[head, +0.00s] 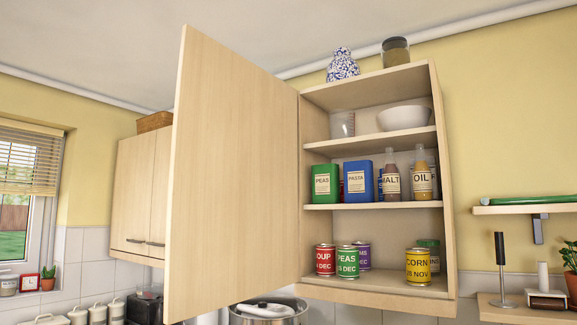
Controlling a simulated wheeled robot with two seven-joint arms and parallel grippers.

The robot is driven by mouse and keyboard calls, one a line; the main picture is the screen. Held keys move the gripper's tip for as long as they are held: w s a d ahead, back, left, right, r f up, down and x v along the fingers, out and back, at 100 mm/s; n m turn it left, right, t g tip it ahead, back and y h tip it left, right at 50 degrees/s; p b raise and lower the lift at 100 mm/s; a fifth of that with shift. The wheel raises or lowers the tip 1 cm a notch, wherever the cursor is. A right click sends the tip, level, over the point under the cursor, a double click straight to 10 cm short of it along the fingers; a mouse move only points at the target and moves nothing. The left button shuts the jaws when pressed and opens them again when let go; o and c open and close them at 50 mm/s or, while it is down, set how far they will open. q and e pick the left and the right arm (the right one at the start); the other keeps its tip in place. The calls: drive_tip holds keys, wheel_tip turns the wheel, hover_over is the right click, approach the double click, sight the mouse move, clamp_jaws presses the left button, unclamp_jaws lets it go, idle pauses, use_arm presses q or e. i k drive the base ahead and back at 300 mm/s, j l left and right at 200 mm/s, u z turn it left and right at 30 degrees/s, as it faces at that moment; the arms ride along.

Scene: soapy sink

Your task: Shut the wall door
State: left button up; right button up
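The wall door (232,170) is a pale wood panel hinged on the left side of the wall cabinet (446,180). It stands wide open, swung out toward me and to the left. The cabinet's inside is in full view, with shelves of cans, boxes, bottles, a measuring jug and a white bowl. The contents appear to sit within the cabinet's front edge. No handle shows on the face of the door that I see. Neither of my grippers is in view.
A second wall cabinet (133,196) hangs shut behind the door at left. A patterned vase (342,66) and a jar (396,52) stand on top of the open cabinet. A large metal pot (268,314) is below. A wall shelf (530,209) is at right.

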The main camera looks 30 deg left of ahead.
sight(232, 222)
drive_tip(key=j+z, duration=0.15)
drive_tip(key=j, duration=0.4)
drive_tip(key=j+z, duration=0.1)
drive_tip(key=j, duration=0.45)
drive_tip(key=k+j+z, duration=0.15)
drive_tip(key=j, duration=0.4)
drive_tip(key=j+z, duration=0.1)
drive_tip(key=j, duration=0.45)
drive_tip(key=k+j+z, duration=0.15)
drive_tip(key=j, duration=0.35)
drive_tip(key=k+j, duration=0.1)
drive_tip(key=j, duration=0.75)
drive_tip(key=k+j, duration=0.15)
drive_tip(key=j, duration=0.25)
